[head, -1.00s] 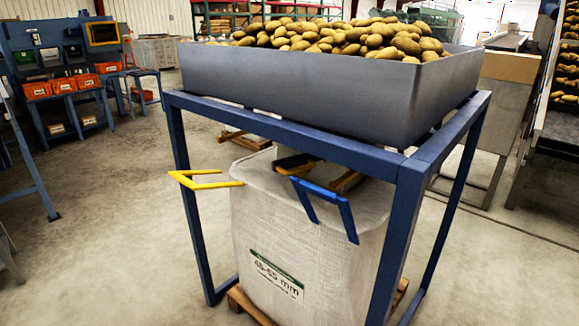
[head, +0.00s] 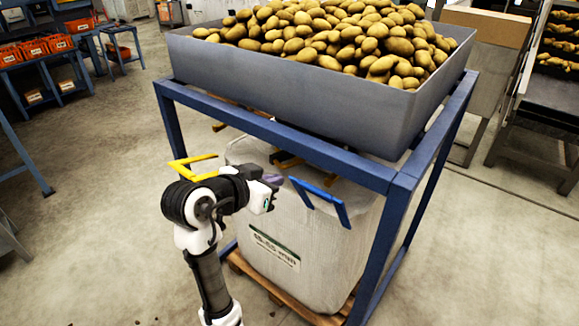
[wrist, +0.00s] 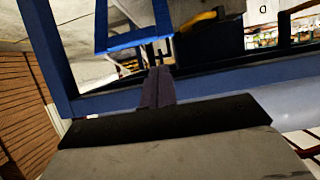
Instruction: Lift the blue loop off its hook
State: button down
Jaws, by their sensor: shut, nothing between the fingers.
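The blue loop (head: 318,195) stands out at the front right of the white bulk bag (head: 280,225), below the hopper frame. In the wrist view the blue loop (wrist: 135,40) is a flat blue band with two legs, just beyond my fingertips. My gripper (head: 276,180) is shut and empty, at the bag's top edge just left of the loop. In the wrist view its fingers (wrist: 157,75) lie together with their tips close to the band's lower edge; I cannot tell whether they touch. The loop's hook is not clearly visible.
A blue steel frame (head: 320,152) carries a grey hopper (head: 300,85) full of potatoes above the bag. A yellow loop (head: 182,165) sticks out left, behind my arm. The bag stands on a wooden pallet (head: 240,264). Open floor lies to the left and front.

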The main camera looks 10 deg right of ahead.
aim_at(297, 182)
jog(key=p+x, duration=0.2)
jog(key=x, duration=0.7)
jog(key=shift+w+d+f, duration=0.2)
jog(key=shift+d+f, duration=0.05)
jog(key=shift+f, duration=0.05)
jog(key=shift+f, duration=0.1)
